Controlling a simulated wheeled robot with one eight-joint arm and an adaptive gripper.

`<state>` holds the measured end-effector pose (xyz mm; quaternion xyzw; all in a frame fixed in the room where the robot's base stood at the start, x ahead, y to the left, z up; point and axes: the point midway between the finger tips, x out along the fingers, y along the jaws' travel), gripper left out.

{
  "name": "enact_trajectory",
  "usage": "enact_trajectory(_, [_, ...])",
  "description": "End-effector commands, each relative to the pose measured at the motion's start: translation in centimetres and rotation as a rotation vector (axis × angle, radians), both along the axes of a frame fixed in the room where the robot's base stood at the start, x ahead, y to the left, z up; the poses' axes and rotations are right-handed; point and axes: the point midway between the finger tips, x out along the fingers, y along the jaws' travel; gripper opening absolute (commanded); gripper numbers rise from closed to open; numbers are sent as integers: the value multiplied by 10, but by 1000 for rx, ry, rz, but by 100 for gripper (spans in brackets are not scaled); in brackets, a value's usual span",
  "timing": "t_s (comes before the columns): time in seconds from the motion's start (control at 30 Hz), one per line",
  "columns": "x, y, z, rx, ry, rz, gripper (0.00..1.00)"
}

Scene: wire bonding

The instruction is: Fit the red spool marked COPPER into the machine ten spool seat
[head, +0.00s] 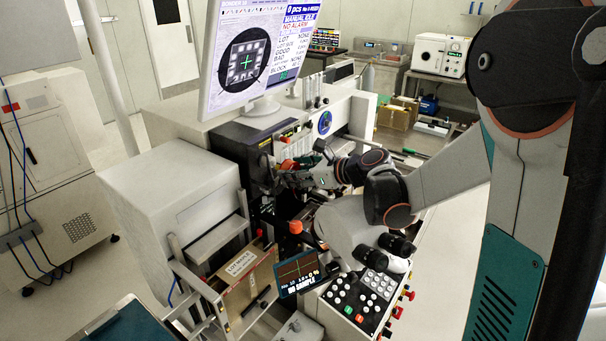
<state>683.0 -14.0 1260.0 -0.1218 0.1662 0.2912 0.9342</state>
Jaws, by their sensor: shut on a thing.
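My gripper (284,178) is at the front of the bonding machine (218,134), below the monitor, reached in from the right. It is shut on a small red thing (288,165), which looks like the red spool. Only its red upper part shows. The fingers and the dark machine parts hide the rest, and no COPPER marking can be read. The gripper and red thing are close to the machine's dark front. The spool seat cannot be made out, so I cannot tell whether the spool touches it.
A monitor (243,55) stands on the machine. Below my gripper are an orange-red knob (295,227), a small screen reading NO SAMPLE (300,273) and a button panel (361,299). A cardboard box (246,277) sits at the lower left. Benches with equipment stand behind.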

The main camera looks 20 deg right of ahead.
Motion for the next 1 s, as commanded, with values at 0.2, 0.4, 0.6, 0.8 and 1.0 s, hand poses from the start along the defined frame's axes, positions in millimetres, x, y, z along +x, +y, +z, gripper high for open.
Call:
enact_trajectory(0.2, [15,11,1,1,0,0,27])
enact_trajectory(0.4, [20,15,1,1,0,0,27])
enact_trajectory(0.6, [21,14,1,1,0,0,27])
enact_trajectory(0.8, [21,14,1,2,-1,-1,27])
enact_trajectory(1.0, [20,14,2,2,-1,-1,27])
